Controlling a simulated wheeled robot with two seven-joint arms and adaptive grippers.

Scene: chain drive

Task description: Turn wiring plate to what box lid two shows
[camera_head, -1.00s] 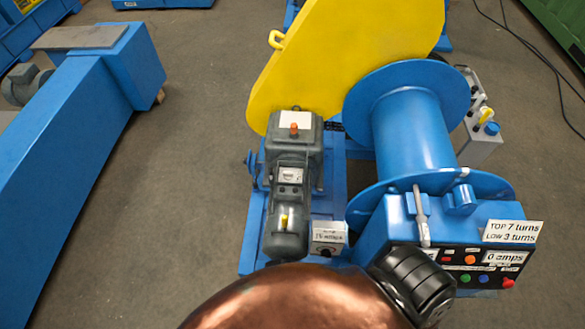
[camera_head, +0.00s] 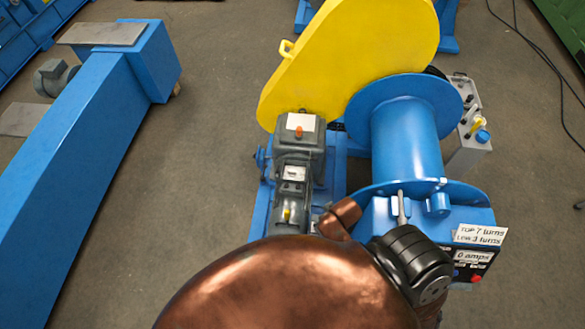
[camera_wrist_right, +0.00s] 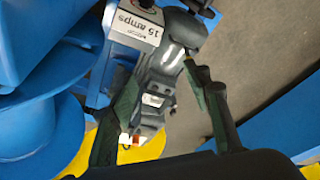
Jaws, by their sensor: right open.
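The grey motor unit (camera_head: 294,170) stands on a blue base, with a white label (camera_head: 301,122) and orange knob on its far box and a smaller label (camera_head: 293,173) nearer. In the right wrist view the small box marked "15 amps" (camera_wrist_right: 137,24) has a dial at the picture's top edge. I cannot tell which part is the wiring plate or box lid two. My right gripper (camera_wrist_right: 160,78) is open and empty, its fingers apart in front of the motor unit (camera_wrist_right: 155,95); contact cannot be judged. My left gripper is not in view.
A yellow guard (camera_head: 345,60) and blue drum (camera_head: 406,135) stand beside the motor. A control box carries the "TOP 7 turns, LOW 3 turns" sign (camera_head: 480,235) and "0 amps" sign (camera_head: 472,256). A blue beam (camera_head: 75,150) lies left; floor between is clear.

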